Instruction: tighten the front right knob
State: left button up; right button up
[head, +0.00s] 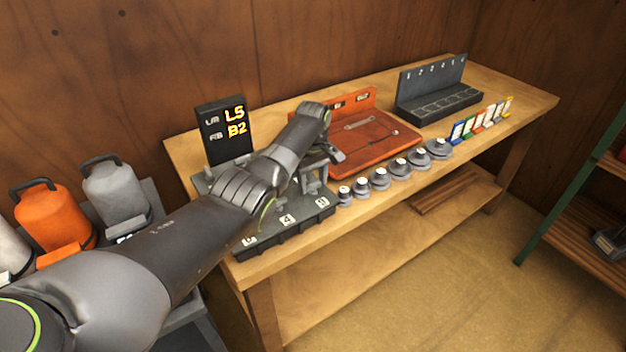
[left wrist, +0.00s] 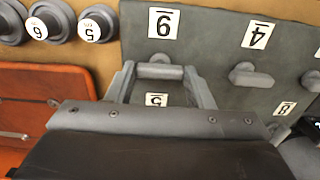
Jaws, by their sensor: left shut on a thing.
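The grey control block (head: 285,235) stands at the near left of the workbench, with white number tags on its front. In the left wrist view, the gripper (left wrist: 160,74) is shut on a grey bar-shaped knob (left wrist: 158,71), one finger at each end of the bar. This is the knob at the front right, beside the tag 6 (left wrist: 163,23). A second bar knob (left wrist: 250,79) sits free by the tag 4. My right gripper is not in view.
A black display (head: 224,130) reads L5 and B2. A row of grey round weights (head: 380,178) lies close to the block's right. Behind are an orange tray (head: 365,155) and a dark slotted rack (head: 440,105). Orange and grey canisters (head: 52,215) stand at left.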

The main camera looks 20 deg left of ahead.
pick_arm(q)
jog(key=m+p, duration=0.1)
jog(key=m, duration=0.2)
jog(key=shift+r+m+p, duration=0.1)
jog(key=shift+m+p, duration=0.2)
jog(key=m+p, duration=0.1)
jog(key=m, duration=0.3)
jog(key=shift+m, duration=0.3)
jog(key=m, duration=0.9)
jog(key=shift+w+m, duration=0.1)
jog(key=shift+m, duration=0.3)
jog(key=o, duration=1)
